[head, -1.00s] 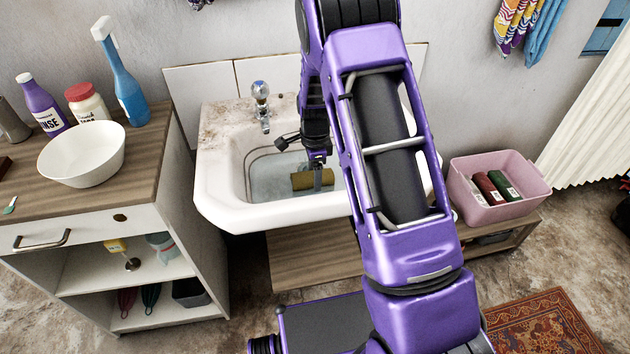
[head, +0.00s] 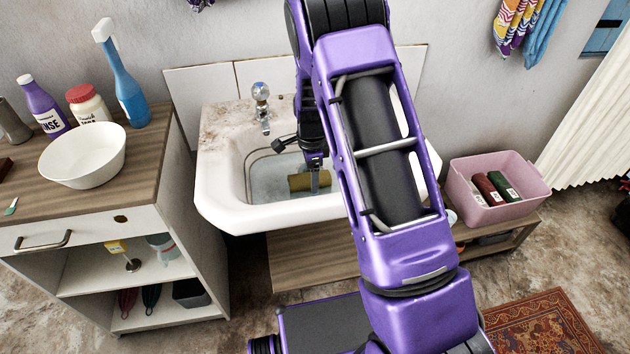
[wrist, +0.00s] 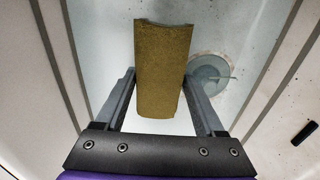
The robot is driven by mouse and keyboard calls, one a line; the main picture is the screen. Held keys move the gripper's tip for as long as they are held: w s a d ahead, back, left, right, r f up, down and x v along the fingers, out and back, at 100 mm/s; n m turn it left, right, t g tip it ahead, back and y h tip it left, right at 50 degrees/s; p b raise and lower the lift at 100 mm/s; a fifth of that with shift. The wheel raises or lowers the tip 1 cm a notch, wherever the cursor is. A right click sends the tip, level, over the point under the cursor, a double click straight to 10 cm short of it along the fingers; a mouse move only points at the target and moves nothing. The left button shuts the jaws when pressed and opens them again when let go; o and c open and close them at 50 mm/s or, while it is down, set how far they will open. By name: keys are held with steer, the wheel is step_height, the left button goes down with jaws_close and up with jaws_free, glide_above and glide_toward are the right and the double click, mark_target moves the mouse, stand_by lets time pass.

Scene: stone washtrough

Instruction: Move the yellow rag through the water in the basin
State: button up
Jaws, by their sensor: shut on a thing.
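The yellow rag (head: 309,182) shows as a dull yellow-brown folded piece inside the white basin (head: 222,200), low over or in the water (head: 268,178). The wrist view shows the rag (wrist: 163,65) between the two fingers of my gripper (wrist: 162,100), reaching out past their tips. My gripper (head: 315,185) points down into the basin and is shut on the rag. The round drain (wrist: 208,75) lies beyond the rag's right side. How deep the rag sits in the water I cannot tell. My arm hides the basin's right part.
A tap (head: 262,105) stands at the basin's back. A cabinet (head: 190,170) with a white bowl (head: 82,155) and several bottles is on the left. A pink tub (head: 500,207) with rolled items stands on the right. The basin's raised rim surrounds my gripper.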

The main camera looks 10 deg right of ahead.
mark_target(328, 175)
steer(key=shift+a, duration=0.8)
steer(key=shift+d, duration=0.1)
steer(key=d, duration=0.6)
steer(key=shift+a, duration=0.1)
step_height(328, 175, up, 13)
steer(key=p, duration=0.9)
stand_by(1.4)
